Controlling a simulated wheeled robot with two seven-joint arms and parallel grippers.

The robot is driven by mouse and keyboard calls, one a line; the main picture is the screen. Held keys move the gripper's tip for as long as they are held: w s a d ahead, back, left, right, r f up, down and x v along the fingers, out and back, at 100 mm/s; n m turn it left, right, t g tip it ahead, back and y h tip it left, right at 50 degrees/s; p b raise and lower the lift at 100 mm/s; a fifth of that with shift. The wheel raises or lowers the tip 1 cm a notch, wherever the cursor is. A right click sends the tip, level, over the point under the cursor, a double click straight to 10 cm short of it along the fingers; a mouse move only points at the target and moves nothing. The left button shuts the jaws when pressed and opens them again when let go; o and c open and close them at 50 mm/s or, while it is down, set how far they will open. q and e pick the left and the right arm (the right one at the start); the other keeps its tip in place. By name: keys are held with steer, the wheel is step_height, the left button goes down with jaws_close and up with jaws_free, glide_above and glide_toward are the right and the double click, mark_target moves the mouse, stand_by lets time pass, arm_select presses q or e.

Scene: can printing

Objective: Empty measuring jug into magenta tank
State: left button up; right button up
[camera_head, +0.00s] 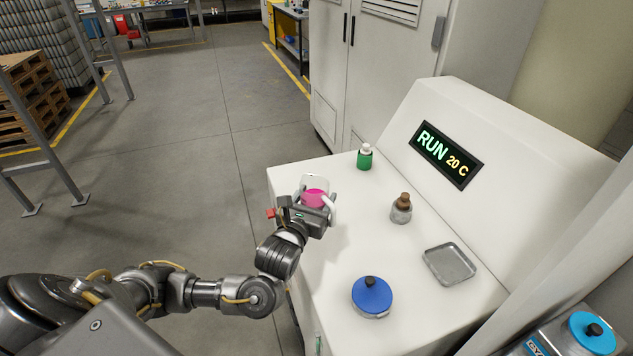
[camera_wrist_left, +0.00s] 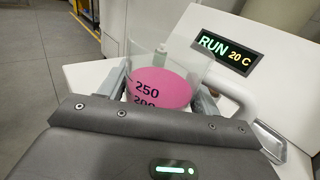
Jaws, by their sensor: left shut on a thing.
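A clear measuring jug (camera_head: 315,184) with magenta liquid is held upright by my left gripper (camera_head: 312,200), above the left part of the white machine's top. In the left wrist view the jug (camera_wrist_left: 165,80) shows black marks 250 and 200, with the magenta surface near the 250 mark. Its white handle (camera_wrist_left: 228,94) is on the right side. The gripper's fingers (camera_wrist_left: 160,92) lie on both sides of the jug. No magenta tank can be made out in either view. My right gripper is not in view.
The white worktop (camera_head: 345,255) carries a green bottle (camera_head: 364,159), a brown-stoppered jar (camera_head: 401,210), a grey metal tray (camera_head: 450,264) and a blue-lidded pot (camera_head: 371,296). A display (camera_head: 446,155) reads RUN 20 C. A cyan-lidded tank (camera_head: 592,334) stands at lower right.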

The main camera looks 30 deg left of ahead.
arm_select(q)
steer(key=shift+s+d+r+p, duration=0.15)
steer(key=shift+s+r+p, duration=0.1)
steer(key=shift+s+p, duration=0.3)
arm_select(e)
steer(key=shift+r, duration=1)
